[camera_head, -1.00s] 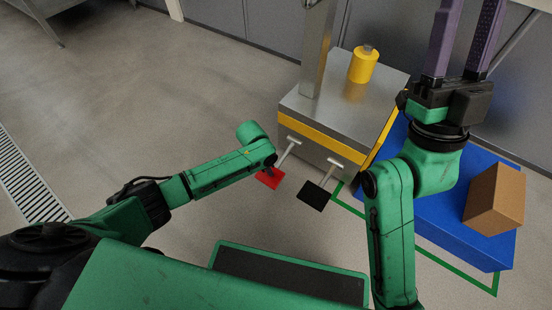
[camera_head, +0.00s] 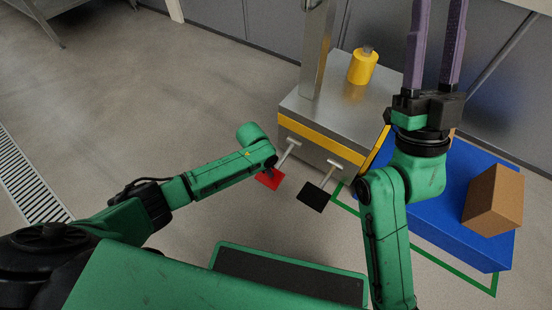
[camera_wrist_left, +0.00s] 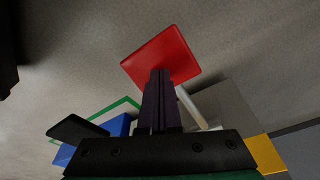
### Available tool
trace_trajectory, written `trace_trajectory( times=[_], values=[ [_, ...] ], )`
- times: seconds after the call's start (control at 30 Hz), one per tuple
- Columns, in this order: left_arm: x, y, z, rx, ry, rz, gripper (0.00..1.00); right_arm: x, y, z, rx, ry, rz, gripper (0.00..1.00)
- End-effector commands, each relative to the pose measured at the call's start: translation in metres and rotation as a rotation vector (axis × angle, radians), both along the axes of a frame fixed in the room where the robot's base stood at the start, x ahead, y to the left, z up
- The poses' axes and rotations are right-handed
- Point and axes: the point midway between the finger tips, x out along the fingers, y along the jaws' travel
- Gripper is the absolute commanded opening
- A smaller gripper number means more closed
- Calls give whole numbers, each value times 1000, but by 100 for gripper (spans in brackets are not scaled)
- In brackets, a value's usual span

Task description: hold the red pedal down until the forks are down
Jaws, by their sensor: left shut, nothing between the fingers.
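The red pedal (camera_head: 269,180) is a flat square plate on a metal stem at the front of the steel truck body (camera_head: 330,135). It also shows in the left wrist view (camera_wrist_left: 165,55). My left gripper (camera_wrist_left: 159,74) is shut and empty, its dark fingertips over the red pedal and seemingly touching it. In the head view my wrist mostly hides the gripper (camera_head: 272,170). My right gripper (camera_head: 437,30) points up with its purple fingers apart, their tips out of frame. I cannot make out the forks; a blue platform (camera_head: 470,225) lies beside the truck.
A black pedal (camera_head: 312,196) is close to the right of the red one. A brown box (camera_head: 493,200) sits on the blue platform. A yellow cylinder (camera_head: 362,67) and a metal mast (camera_head: 316,50) stand on the truck. A green floor outline (camera_head: 455,267) surrounds the platform. Floor at left is clear.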

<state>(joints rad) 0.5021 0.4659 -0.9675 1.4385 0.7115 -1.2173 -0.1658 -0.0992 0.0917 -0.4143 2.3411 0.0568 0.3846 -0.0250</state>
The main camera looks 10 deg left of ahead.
Motion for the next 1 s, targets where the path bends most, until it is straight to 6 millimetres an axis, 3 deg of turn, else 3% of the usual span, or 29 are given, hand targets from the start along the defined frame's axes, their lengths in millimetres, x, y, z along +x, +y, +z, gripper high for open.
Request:
trace_trajectory(
  times=[0.5, 1.0],
  values=[
    [-2, 1, 7, 2, 6, 0, 0, 37, 16, -84, -55, 295, 31, 50],
    [-2, 1, 14, 3, 5, 1, 0, 47, 28, -175, -106, 569, 63, 50]
  ],
)
